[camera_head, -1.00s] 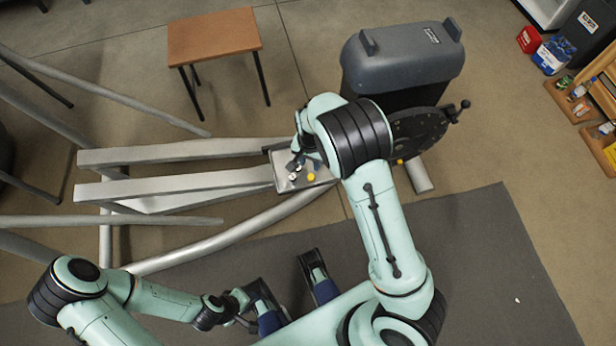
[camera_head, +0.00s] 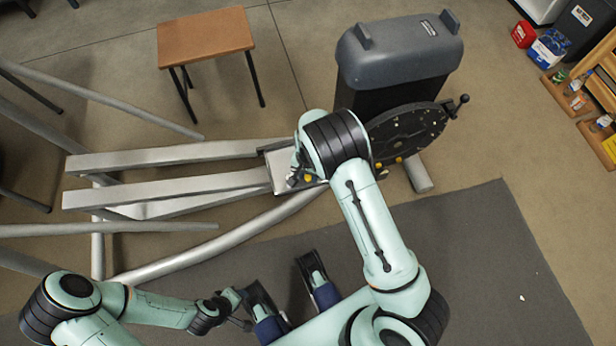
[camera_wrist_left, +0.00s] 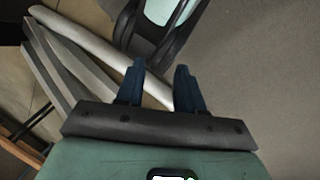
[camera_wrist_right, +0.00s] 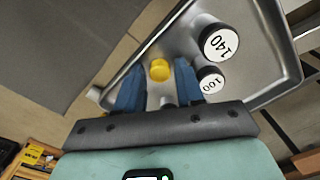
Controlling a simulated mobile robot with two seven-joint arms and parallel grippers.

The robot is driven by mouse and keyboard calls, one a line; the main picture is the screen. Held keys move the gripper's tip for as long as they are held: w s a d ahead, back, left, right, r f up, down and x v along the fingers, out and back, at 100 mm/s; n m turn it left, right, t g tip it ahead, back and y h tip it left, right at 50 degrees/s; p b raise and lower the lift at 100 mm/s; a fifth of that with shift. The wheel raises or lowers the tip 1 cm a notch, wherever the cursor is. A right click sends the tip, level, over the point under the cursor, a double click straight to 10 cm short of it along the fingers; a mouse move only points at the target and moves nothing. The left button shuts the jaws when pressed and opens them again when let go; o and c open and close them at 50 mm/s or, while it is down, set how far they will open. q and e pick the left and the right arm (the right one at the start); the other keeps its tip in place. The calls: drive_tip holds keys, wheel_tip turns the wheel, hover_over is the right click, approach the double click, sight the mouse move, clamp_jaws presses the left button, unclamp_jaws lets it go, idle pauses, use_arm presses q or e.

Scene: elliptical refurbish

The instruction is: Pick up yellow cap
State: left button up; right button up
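The yellow cap (camera_wrist_right: 160,70) stands on a metal tray (camera_wrist_right: 262,75) in the right wrist view. It also shows in the head view (camera_head: 308,178), partly beside my right gripper. My right gripper (camera_wrist_right: 159,66) is open over the tray, its blue fingertips on either side of the cap in the picture. I cannot tell whether they touch it or are level with it. My left gripper (camera_wrist_left: 159,67) is open and empty in the left wrist view, away from the tray.
The machine's dark disc (camera_head: 410,130) is close to my right arm. Grey beams (camera_head: 170,190) lie left; a brown stool (camera_head: 205,35) stands behind.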

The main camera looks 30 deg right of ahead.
clamp_jaws()
